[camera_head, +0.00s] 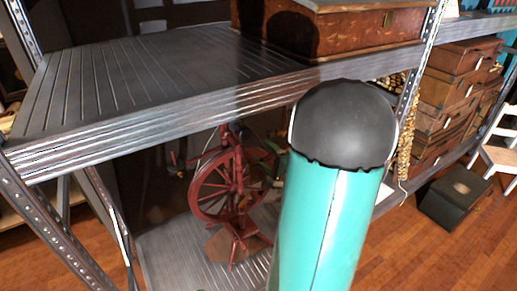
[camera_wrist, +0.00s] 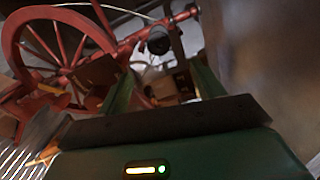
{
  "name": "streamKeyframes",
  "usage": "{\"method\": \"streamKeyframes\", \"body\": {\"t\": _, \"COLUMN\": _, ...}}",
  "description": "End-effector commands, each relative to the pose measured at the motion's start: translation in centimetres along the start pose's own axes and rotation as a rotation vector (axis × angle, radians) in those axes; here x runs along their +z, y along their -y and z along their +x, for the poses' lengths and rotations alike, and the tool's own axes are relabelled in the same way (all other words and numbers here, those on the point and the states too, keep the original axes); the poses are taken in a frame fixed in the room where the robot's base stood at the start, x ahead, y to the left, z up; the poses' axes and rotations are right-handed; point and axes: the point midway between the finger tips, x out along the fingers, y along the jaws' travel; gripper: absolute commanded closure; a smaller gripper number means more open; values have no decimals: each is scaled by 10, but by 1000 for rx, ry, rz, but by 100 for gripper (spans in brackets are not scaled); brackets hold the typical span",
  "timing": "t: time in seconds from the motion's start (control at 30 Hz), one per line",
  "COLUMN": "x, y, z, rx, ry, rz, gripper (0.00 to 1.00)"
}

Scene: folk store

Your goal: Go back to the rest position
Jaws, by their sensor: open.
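My gripper (camera_wrist: 162,80) shows in the wrist view with its two green fingers spread apart. Nothing is held between them. A red spinning wheel (camera_wrist: 62,45) is close in front of the gripper, filling the upper left of that view. In the head view the spinning wheel (camera_head: 226,185) stands on the lower shelf. My teal arm with its black rounded joint rises in front of the shelf and hides part of it. The gripper itself is mostly hidden behind the arm there.
The metal upper shelf (camera_head: 150,75) is bare at left and holds a brown wooden chest (camera_head: 345,30) at right. The ribbed lower shelf (camera_head: 170,260) lies beneath. Stacked brown cases (camera_head: 440,105), a dark box (camera_head: 455,198) and a white chair (camera_head: 500,155) stand at right.

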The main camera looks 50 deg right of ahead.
Motion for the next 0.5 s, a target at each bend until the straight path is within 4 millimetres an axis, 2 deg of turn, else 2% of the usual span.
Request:
{"method": "streamKeyframes", "body": {"t": 0.17, "x": 0, "y": 0, "z": -15, "rx": -1, "ry": 0, "rz": 0, "gripper": 32}}
{"method": "streamKeyframes", "body": {"t": 0.5, "x": 0, "y": 0, "z": -16, "rx": -1, "ry": 0, "rz": 0, "gripper": 32}}
